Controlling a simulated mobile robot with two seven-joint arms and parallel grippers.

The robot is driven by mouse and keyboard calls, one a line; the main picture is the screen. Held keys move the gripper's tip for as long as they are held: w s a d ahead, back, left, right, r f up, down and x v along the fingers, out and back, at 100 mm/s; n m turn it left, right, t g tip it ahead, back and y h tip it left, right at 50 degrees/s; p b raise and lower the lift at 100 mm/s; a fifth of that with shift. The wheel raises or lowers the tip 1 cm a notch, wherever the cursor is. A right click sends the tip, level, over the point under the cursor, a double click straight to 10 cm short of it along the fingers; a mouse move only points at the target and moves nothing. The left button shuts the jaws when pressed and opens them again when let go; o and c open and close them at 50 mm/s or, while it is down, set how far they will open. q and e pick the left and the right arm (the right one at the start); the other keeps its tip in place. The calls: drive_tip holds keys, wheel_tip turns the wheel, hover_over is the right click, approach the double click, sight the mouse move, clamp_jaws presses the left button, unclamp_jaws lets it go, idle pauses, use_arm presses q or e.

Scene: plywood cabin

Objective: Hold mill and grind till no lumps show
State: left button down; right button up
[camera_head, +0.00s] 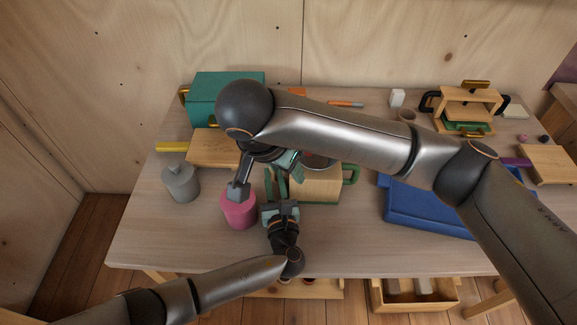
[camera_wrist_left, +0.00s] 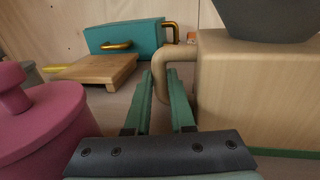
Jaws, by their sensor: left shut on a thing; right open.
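The mill (camera_head: 322,190) is a light wooden box with a dark grey hopper (camera_head: 320,161) on top, partly hidden under my right arm. The left wrist view shows the box (camera_wrist_left: 250,95), the hopper's underside (camera_wrist_left: 265,18) and a curved wooden side handle (camera_wrist_left: 178,54). My left gripper (camera_head: 275,173) is shut on this handle; its green fingers (camera_wrist_left: 162,95) lie on either side of it. My right gripper (camera_head: 297,168) is open above the hopper's left side, largely hidden by its own wrist. I cannot see what the hopper holds.
A pink lidded jar (camera_head: 239,210) stands close left of my left gripper, a grey jar (camera_head: 181,184) further left. A wooden board (camera_head: 212,148) and teal box (camera_head: 212,92) are behind. A blue tray (camera_head: 425,212) lies right. The front left table is clear.

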use_arm(q)
drive_tip(key=c, duration=0.7)
unclamp_jaws()
